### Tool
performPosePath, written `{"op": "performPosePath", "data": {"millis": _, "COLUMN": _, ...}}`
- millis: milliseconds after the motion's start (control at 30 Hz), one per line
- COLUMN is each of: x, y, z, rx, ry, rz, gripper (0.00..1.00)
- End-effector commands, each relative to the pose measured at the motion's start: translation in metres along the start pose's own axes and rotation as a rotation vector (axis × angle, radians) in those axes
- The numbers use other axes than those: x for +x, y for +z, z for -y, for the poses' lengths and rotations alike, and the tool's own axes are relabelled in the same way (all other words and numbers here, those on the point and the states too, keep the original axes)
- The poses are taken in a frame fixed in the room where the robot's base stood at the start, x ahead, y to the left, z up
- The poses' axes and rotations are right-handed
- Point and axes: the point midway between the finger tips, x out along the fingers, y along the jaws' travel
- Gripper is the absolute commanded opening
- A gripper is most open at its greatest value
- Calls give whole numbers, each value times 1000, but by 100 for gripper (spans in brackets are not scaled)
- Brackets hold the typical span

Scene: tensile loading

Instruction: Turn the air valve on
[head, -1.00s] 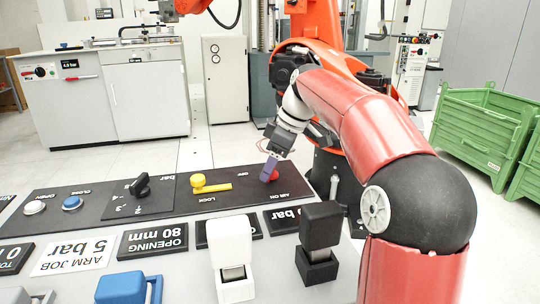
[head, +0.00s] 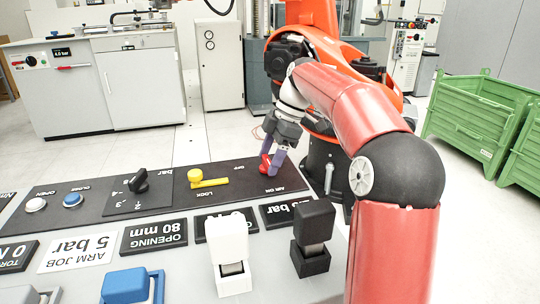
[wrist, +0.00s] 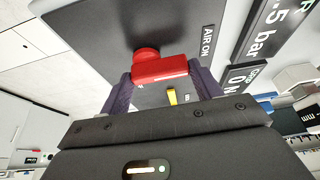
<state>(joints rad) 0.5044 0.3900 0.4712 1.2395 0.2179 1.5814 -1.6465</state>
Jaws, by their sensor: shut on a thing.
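The red air valve handle (head: 265,164) is on the black panel (head: 230,202), at its right end near the printed words OFF and AIR ON. In the wrist view the red handle (wrist: 160,68) lies crosswise between the two purple fingers, with its round hub above it. My gripper (head: 272,166) reaches down to the panel and is shut on the red handle. The AIR ON label also shows in the wrist view, to the right of the handle. The fingers partly hide the handle in the head view.
A yellow lock lever (head: 208,182), a black pointer knob (head: 138,182), and blue (head: 72,200) and white (head: 36,205) buttons stand left on the panel. White (head: 228,240) and black (head: 314,228) blocks stand in front. A green crate (head: 478,118) is at right.

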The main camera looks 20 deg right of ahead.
Motion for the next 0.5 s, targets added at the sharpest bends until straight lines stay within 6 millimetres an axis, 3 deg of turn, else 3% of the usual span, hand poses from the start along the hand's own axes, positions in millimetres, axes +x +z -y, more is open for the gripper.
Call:
{"op": "performPosePath", "data": {"millis": 300, "x": 0, "y": 0, "z": 0, "rx": -5, "ry": 0, "rz": 0, "gripper": 41}}
{"op": "performPosePath", "data": {"millis": 333, "x": 0, "y": 0, "z": 0, "rx": -5, "ry": 0, "rz": 0, "gripper": 65}}
{"op": "performPosePath", "data": {"millis": 500, "x": 0, "y": 0, "z": 0, "rx": -4, "ry": 0, "rz": 0, "gripper": 85}}
